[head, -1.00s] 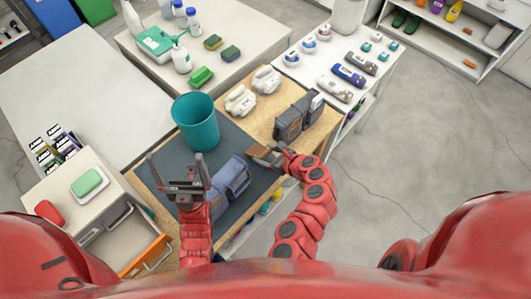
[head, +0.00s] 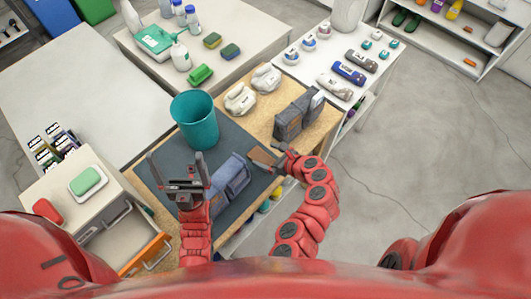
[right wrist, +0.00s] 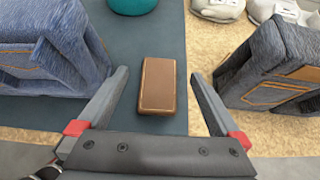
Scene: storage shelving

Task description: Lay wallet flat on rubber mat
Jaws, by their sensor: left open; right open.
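The brown wallet (right wrist: 158,86) lies flat on the dark rubber mat (right wrist: 122,45), near the mat's right edge in the right wrist view. In the head view the wallet (head: 263,156) is partly covered by my right gripper (head: 267,160). My right gripper (right wrist: 160,74) is open, with a finger on each side of the wallet and visible gaps between. My left gripper (head: 178,165) is open and empty, raised over the front left part of the mat (head: 165,158).
Folded jeans (head: 230,178) lie on the mat, left of the wallet. More folded denim (head: 290,122) stands to its right on the wooden top. A teal bin (head: 195,122) stands at the mat's back, with white shoes (head: 240,99) beyond. An orange-fronted drawer (head: 147,256) is open at left.

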